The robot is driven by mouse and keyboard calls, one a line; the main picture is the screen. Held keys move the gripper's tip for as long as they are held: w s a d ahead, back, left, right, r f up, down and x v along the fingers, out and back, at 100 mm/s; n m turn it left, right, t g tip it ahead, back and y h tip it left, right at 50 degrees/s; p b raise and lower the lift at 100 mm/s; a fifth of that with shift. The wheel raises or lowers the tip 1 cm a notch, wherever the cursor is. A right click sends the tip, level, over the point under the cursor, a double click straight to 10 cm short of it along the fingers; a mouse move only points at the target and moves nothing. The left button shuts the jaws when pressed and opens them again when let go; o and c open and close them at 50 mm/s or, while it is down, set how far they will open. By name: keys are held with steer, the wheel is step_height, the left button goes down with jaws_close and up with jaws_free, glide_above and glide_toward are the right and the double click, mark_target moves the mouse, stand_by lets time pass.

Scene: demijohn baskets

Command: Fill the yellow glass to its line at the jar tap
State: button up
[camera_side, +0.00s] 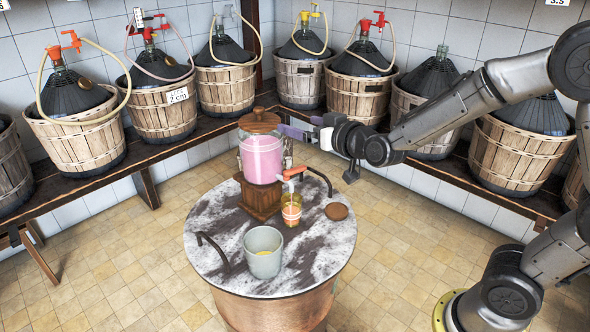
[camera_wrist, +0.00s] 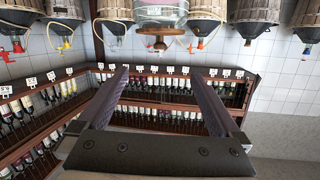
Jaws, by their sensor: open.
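The jar (camera_side: 262,158) holds pink liquid and stands on a wooden stand with a round wooden lid on top. Its tap (camera_side: 293,173) has an orange handle and sticks out at the right front. The yellow glass (camera_side: 291,211) stands upright under the tap and looks orange inside. Its line and exact level are too small to tell. My gripper (camera_side: 297,131) is open and empty, above the table just right of the jar's upper part, apart from the glass. In the wrist view my open fingers (camera_wrist: 161,80) have nothing between them, and the jar (camera_wrist: 160,14) shows upside down at the top.
The round marble table (camera_side: 215,225) also bears a grey pot (camera_side: 263,252) with something yellow inside, a brown disc (camera_side: 336,211) and dark curved handles at its edges. Demijohns in baskets (camera_side: 163,105) line the wall benches. Bottle shelves (camera_wrist: 170,88) show in the wrist view.

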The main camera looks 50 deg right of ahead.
steer(key=s+d+r+t+h, duration=0.1)
steer(key=s+d+t+h, duration=0.15)
steer(key=s, duration=0.25)
glide_toward(296, 171)
steer(key=shift+g, duration=0.35)
steer(key=x, duration=1)
steer(key=shift+w+d+r, duration=0.15)
steer(key=shift+w+r, duration=0.2)
